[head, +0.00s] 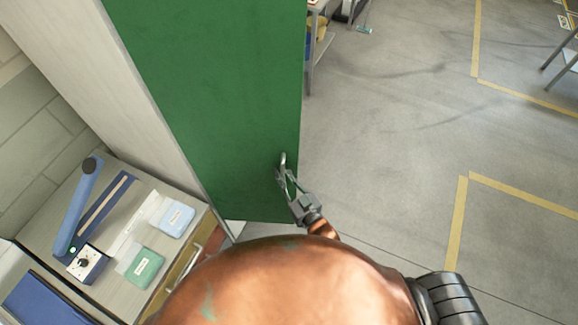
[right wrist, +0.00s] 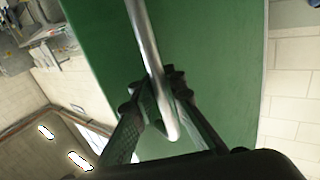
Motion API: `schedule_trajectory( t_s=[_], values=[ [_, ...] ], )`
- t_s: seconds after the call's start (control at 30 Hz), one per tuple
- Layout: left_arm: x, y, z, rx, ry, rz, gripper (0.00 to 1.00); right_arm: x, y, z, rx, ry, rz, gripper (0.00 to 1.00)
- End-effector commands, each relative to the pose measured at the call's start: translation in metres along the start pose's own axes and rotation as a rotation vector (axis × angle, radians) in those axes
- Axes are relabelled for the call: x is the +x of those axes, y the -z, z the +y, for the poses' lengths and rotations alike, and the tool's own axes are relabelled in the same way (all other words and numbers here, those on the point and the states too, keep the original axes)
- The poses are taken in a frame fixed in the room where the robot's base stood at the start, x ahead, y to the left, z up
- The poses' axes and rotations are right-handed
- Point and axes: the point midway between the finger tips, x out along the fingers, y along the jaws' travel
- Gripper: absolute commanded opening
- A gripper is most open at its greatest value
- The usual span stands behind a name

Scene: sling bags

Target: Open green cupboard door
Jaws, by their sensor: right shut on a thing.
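The green cupboard door (head: 220,90) stands upright in the upper middle of the head view. Its metal handle (head: 283,160) is near the lower right edge. My right gripper (head: 287,181) is at the handle, shut on it. In the right wrist view the handle (right wrist: 148,45) is a silver bar running down between the two fingers of the gripper (right wrist: 160,95), with the green door (right wrist: 215,70) behind it. I cannot tell whether the door is ajar. My left gripper is not in view.
A pale cupboard side (head: 120,100) borders the door on the left. A bench (head: 125,295) at lower left holds a blue lamp-like tool (head: 78,205), a small dial box (head: 87,263), and blue (head: 172,218) and green (head: 140,267) boxes. Grey floor (head: 400,130) is open to the right.

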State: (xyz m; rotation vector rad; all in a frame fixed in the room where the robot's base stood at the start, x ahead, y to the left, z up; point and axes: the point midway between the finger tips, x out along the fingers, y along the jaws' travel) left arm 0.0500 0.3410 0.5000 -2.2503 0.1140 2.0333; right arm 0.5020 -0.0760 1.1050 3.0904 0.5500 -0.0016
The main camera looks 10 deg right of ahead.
Motion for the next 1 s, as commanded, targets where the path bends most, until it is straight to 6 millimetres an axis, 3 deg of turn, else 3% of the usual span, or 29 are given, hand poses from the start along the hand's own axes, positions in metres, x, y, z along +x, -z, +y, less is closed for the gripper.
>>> schedule_trajectory(
  t_s=[0.4, 0.43, 0.67, 1.0],
  values=[
    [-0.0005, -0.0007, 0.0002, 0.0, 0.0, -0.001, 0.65, -0.0018, 0.0004, 0.0023, -0.005, -0.004, 0.001, 0.0],
    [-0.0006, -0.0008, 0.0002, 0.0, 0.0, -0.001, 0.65, -0.0017, 0.0003, 0.0024, -0.005, -0.004, 0.001, 0.12],
    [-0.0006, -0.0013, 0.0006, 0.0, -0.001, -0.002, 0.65, -0.0006, 0.0001, -0.0005, -0.003, 0.002, 0.0, 0.28],
    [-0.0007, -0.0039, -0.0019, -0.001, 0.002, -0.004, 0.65, -0.003, -0.0005, -0.0018, -0.002, 0.004, -0.001, 0.28]
  ],
)
